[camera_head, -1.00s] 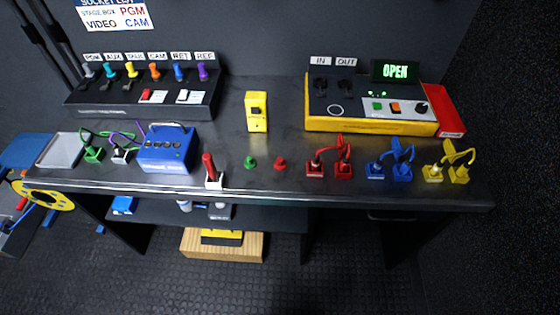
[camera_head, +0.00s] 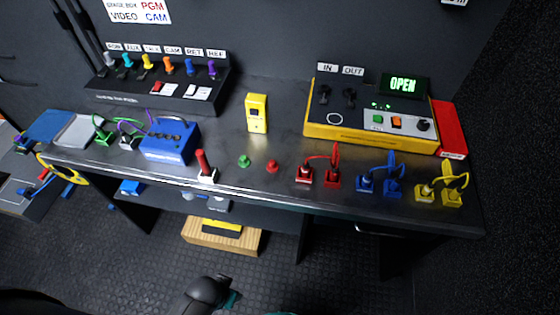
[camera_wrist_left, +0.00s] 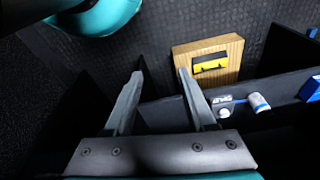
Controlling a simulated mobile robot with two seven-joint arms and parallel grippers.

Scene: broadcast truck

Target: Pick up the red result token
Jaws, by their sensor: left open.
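The red result token (camera_head: 272,167) is a small red knobbed piece standing on the dark bench top near its front edge. It is just right of a similar green token (camera_head: 244,161). Nothing touches it. My left gripper (camera_wrist_left: 160,73) is open and empty in the left wrist view, its two fingers spread over the floor by the low shelf, away from the token. The token does not show in that view. A dark part of my arm shows at the bottom of the head view. My right gripper is not in view.
A red-handled switch (camera_head: 204,167) stands left of the tokens, red cable plugs (camera_head: 305,174) to the right. A yellow tester (camera_head: 257,113) stands behind. A blue box (camera_head: 168,141) is at left. A wooden block (camera_wrist_left: 229,46) lies below the bench.

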